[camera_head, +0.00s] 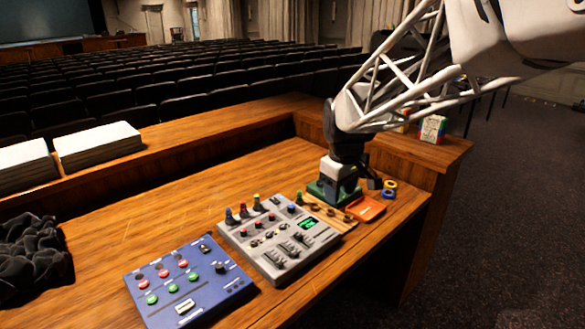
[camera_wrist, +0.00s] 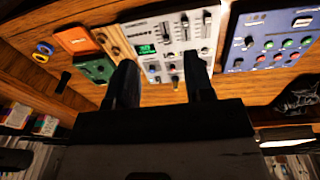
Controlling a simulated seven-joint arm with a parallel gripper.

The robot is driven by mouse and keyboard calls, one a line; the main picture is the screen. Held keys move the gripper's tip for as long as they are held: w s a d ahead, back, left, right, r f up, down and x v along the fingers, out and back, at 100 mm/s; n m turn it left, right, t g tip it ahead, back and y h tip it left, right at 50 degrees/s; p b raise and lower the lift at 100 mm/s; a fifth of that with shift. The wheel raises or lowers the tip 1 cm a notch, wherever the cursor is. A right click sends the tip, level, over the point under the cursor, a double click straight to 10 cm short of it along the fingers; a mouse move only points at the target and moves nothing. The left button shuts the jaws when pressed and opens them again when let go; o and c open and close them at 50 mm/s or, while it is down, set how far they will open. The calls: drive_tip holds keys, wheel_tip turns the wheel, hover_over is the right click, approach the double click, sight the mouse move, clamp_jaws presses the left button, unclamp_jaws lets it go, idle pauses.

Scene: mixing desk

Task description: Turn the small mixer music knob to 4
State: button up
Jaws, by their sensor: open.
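A grey mixer (camera_head: 262,262) with a green display, sliders and colored knobs lies on the wooden desk; it also shows in the wrist view (camera_wrist: 150,27). A blue mixer (camera_head: 205,297) with red and green knobs lies left of it, and at the right in the wrist view (camera_wrist: 245,60). Labels are too small to read, so I cannot tell which knob is music or its setting. My gripper (camera_head: 340,188) is above the green box (camera_head: 318,192), beyond the grey mixer. In the wrist view my two fingers (camera_wrist: 162,75) are apart with nothing held between them.
A wooden strip with round knobs (camera_head: 333,217) and an orange box (camera_head: 366,208) sit right of the grey mixer. Blue and yellow rings (camera_head: 389,190) lie near the desk edge. Paper stacks (camera_head: 98,146) and dark cloth (camera_head: 33,250) are at left. Bare desk (camera_head: 170,215) lies behind the mixers.

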drive_tip(key=w+a+f+n, duration=0.2)
drive_tip(key=w+a+f, duration=0.25)
drive_tip(key=w, duration=0.25)
drive_tip(key=w+a+f+n, duration=0.2)
drive_tip(key=w+a+f, duration=0.1)
drive_tip(key=w+a, duration=0.3)
drive_tip(key=n+g, duration=0.2)
drive_tip(key=n, duration=0.3)
hover_over(271, 215)
drive_tip(key=f, duration=1)
drive_tip(key=shift+w+f, duration=0.15)
drive_tip(key=shift+w, duration=0.15)
drive_tip(key=shift+d, duration=0.1)
drive_tip(key=shift+s+f, duration=0.2)
drive_tip(key=shift+f, duration=3.7)
drive_tip(key=shift+c, duration=0.2)
clamp_jaws()
